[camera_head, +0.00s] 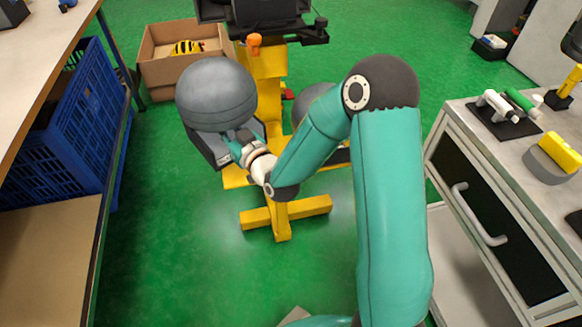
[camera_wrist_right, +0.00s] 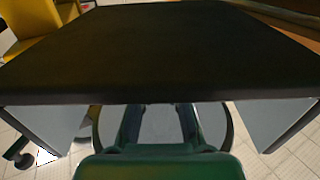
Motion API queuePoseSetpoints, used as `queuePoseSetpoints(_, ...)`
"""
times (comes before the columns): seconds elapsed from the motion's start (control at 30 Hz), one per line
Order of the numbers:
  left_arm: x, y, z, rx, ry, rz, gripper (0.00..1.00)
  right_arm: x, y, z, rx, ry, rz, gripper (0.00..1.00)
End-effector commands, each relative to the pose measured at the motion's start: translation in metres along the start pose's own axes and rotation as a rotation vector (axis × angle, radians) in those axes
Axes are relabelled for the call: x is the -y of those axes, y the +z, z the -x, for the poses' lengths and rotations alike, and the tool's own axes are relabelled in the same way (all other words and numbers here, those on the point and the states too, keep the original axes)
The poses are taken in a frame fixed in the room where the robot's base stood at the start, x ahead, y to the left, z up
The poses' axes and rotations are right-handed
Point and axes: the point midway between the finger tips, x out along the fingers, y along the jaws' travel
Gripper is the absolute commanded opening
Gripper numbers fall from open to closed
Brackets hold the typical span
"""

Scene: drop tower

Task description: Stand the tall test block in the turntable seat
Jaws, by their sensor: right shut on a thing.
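My right gripper (camera_head: 236,142) is at the end of the teal arm, shut at a grey, dark-edged box (camera_head: 203,148) just below a large grey ball. In the right wrist view a wide dark face with grey sides (camera_wrist_right: 160,50) fills the upper half. The right gripper's fingers (camera_wrist_right: 160,122) reach to its lower edge, and their contact is partly hidden. I cannot pick out the tall test block for certain. A grey round base with a yellow block (camera_head: 560,152) stands on the right cabinet; I cannot tell whether it is the turntable seat. My left gripper is not in view.
The large grey ball (camera_head: 216,93) and yellow stand (camera_head: 282,215) are around my right gripper. A cardboard box (camera_head: 165,72) lies behind. A blue crate (camera_head: 60,140) is at the left. The cabinet (camera_head: 470,140) bounds the right. Green floor is clear at lower left.

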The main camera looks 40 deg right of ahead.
Motion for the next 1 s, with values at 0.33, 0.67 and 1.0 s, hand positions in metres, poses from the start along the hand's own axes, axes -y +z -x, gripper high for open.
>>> queuePoseSetpoints(0.33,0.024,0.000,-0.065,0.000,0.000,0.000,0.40,-0.066,0.039,0.014,-0.013,0.042,0.002,0.00)
queuePoseSetpoints(0.67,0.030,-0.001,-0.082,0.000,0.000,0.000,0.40,-0.081,0.060,0.019,-0.008,0.050,0.001,0.00)
queuePoseSetpoints(1.0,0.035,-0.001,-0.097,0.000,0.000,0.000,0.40,-0.081,0.105,0.019,-0.009,0.050,0.000,0.00)
